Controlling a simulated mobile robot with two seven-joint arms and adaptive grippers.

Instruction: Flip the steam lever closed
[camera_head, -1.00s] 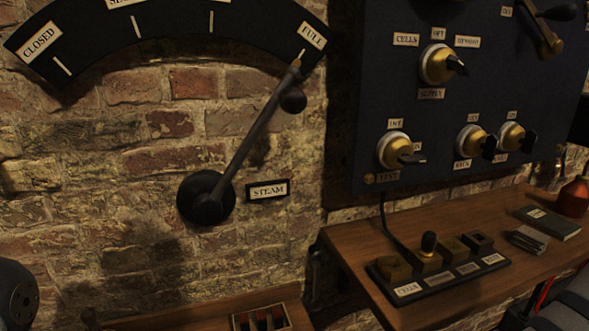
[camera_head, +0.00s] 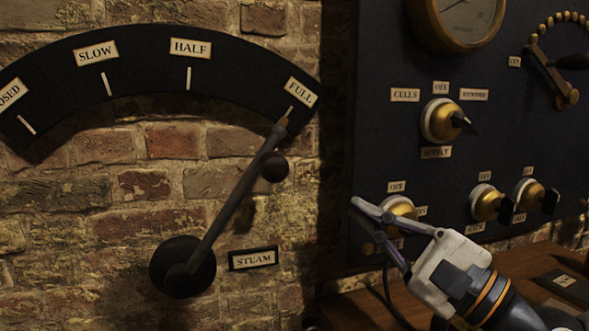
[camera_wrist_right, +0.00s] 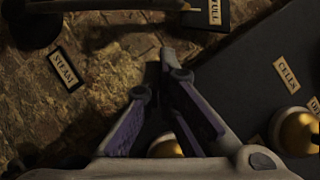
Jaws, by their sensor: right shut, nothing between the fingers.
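The steam lever (camera_head: 230,212) is a dark rod on a round hub (camera_head: 183,267) with a ball knob (camera_head: 273,167). Its pale tip points at the FULL label (camera_head: 301,92) on the black arc scale (camera_head: 140,75). The CLOSED label (camera_head: 9,96) is cut by the left edge. My right gripper (camera_head: 358,204) is shut and empty, right of the lever and below its knob, apart from it in the picture. In the right wrist view my right gripper (camera_wrist_right: 163,62) points up toward the lever rod (camera_wrist_right: 110,5), partly seen at the top. My left gripper is out of view.
A dark switch panel (camera_head: 385,140) with brass knobs is right of the lever, behind my right gripper. A brass switch (camera_head: 400,208) is partly hidden by its fingers. A wooden shelf (camera_head: 350,305) lies below. Brick wall around the lever is clear except the STEAM plate (camera_head: 253,259).

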